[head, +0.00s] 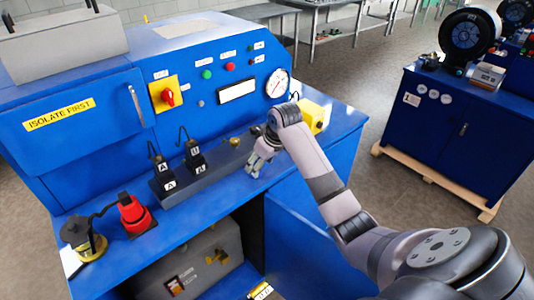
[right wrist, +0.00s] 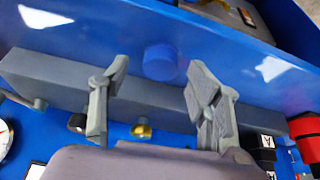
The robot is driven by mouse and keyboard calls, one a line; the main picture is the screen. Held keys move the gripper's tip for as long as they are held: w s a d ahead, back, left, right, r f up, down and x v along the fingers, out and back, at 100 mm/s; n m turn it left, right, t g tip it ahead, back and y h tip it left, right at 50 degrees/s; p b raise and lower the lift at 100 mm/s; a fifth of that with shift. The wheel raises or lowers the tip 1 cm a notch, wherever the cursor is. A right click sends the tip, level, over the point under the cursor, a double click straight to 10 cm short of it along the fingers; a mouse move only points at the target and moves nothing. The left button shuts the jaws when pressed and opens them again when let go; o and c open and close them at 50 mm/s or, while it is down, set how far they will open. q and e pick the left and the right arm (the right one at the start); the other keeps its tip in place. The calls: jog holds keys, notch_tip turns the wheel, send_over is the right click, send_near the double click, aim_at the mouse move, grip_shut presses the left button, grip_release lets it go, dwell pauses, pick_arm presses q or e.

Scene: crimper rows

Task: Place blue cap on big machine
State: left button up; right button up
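The big blue machine (head: 215,85) stands at the left in the head view, with a control panel and a low front shelf. A blue cap (right wrist: 160,62) shows in the right wrist view, beside a grey bar (right wrist: 45,85) on the blue shelf. My right gripper (head: 255,168) is over the shelf by the right end of the grey bar. In the right wrist view its fingers (right wrist: 158,90) are spread, with the cap between them in the picture and no visible contact. In the head view I cannot make out the cap. My left gripper is not in view.
A brass fitting (head: 235,142) sits by the grey bar. Two black lettered blocks (head: 194,156) with hooks stand on the bar. A red-and-black device (head: 133,212) is on the shelf at the left. A yellow box (head: 316,115) is right of the gauge. A smaller blue cabinet (head: 435,130) stands at the right.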

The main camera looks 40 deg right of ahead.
jog(key=b+v, duration=0.2)
jog(key=v, duration=0.7)
jog(key=shift+r, duration=0.25)
